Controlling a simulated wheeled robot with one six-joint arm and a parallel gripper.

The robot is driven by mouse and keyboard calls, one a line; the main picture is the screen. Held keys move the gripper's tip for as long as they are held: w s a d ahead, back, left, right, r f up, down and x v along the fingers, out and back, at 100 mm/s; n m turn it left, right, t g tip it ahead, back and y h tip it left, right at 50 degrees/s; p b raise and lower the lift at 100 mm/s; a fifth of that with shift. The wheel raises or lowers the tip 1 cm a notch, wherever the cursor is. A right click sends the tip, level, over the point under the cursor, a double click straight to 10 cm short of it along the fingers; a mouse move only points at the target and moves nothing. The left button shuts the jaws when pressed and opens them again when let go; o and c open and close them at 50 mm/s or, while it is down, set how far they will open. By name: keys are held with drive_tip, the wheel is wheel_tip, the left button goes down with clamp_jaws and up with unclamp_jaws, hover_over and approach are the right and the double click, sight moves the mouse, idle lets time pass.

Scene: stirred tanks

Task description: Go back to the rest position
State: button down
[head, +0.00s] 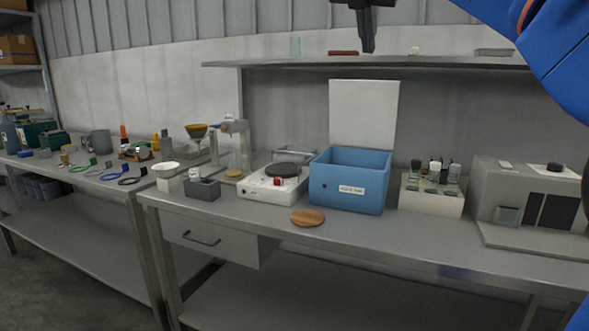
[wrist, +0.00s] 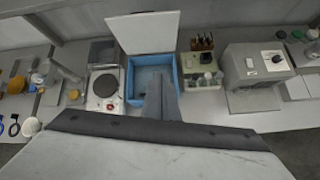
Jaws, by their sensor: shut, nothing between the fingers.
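My gripper (head: 368,45) hangs at the top of the head view, in front of and above the wall shelf. Its dark fingers are together with nothing between them. In the wrist view my gripper (wrist: 161,92) points down over the bench, its fingers overlapping the blue bath box. My blue arm fills the upper right corner of the head view. The blue box (head: 347,195) stands on the bench with its pale lid (head: 364,112) raised behind it; the gripper is well above it and touches nothing.
A white stirrer hotplate (head: 270,190) stands left of the box. A rack of bottles (head: 432,196) and a grey instrument (head: 530,205) stand to the right. A round wooden disc (head: 307,218) lies in front. The shelf (head: 300,65) holds a few small items. A cluttered second bench stands left.

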drive_tip(key=s+d+f+m+g+y, duration=0.1)
drive_tip(key=s+d+f+m, duration=0.3)
drive_tip(key=f, duration=0.4)
drive_tip(key=s+d+f+m+g, duration=0.1)
drive_tip(key=s+d+f+m, duration=0.3)
drive_tip(key=f, duration=0.5)
drive_tip(key=s+d+f+m+y, duration=0.1)
drive_tip(key=s+d+f+m, duration=0.1)
drive_tip(key=s+f+m, duration=0.5)
drive_tip(key=s+d+f+m, duration=0.1)
drive_tip(key=s+f+m, duration=0.3)
drive_tip(key=f, duration=0.6)
drive_tip(key=s+d+f+m+g+y, duration=0.1)
drive_tip(key=s+f+m, duration=0.4)
drive_tip(key=f, duration=0.5)
drive_tip(key=s+d+f+m, duration=0.1)
drive_tip(key=s+f+m, duration=0.4)
drive_tip(key=f, duration=0.6)
drive_tip(key=shift+s+g, duration=0.4)
drive_tip(key=shift+s, duration=0.6)
drive_tip(key=c, duration=2.4)
unclamp_jaws()
drive_tip(key=shift+c, duration=0.2)
